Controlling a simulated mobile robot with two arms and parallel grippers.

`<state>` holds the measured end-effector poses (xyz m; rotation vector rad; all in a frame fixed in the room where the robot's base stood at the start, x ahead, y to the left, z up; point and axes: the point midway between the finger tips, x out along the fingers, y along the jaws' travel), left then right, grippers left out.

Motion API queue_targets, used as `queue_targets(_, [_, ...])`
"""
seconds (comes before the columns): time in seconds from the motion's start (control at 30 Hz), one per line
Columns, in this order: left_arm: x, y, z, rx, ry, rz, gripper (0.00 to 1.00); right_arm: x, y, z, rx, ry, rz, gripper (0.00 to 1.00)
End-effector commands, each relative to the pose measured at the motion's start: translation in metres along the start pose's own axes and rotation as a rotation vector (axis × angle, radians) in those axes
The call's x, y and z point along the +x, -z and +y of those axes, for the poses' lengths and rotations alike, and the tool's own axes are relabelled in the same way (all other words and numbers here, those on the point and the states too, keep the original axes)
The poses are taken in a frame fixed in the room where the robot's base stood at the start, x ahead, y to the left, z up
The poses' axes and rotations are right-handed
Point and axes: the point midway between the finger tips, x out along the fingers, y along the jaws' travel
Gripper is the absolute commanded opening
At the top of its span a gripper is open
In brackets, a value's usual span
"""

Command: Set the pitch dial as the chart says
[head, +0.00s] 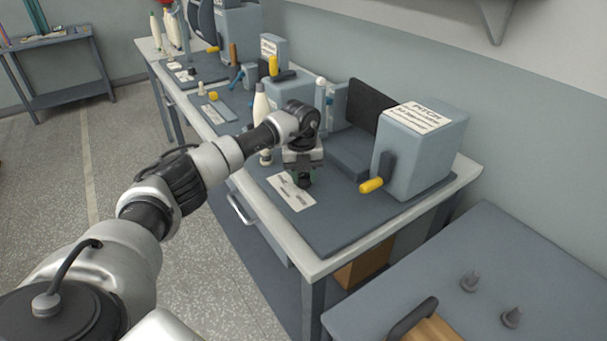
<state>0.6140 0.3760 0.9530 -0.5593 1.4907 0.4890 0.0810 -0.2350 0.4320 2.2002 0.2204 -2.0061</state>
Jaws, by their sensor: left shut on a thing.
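My left gripper (303,174) points down over the dark mat at the near part of the bench. It is shut on a small dark knob (304,182), which is mostly hidden under the fingers; I cannot tell its setting. A white card (291,192) with small unreadable print lies flat on the mat beside the knob. A grey-blue box (425,150) stands to the right of the gripper. A white label (421,115) headed PITCH is on its top; its smaller lines are too small to read. My right gripper is not in view.
A yellow-handled crank (372,185) sticks out from the box's front. A cream bobbin (261,103) stands behind my left wrist. More bench equipment stands toward the far left. A lower grey table (480,260) with dark pegs is at the right. The mat's front is clear.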

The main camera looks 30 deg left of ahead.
Motion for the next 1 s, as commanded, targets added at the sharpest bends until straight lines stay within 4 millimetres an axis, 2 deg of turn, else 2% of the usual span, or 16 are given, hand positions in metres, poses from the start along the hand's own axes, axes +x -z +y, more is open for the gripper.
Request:
queue_targets(0.17, [-0.001,-0.001,0.0,0.085,0.001,0.002,0.12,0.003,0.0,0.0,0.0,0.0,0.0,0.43])
queue_targets(0.7, [-0.002,-0.002,0.0,0.545,0.002,0.022,0.12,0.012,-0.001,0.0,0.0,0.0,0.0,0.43])
queue_targets(1.0, [-0.002,-0.002,0.0,0.737,0.002,0.031,0.12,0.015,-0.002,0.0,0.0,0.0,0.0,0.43])
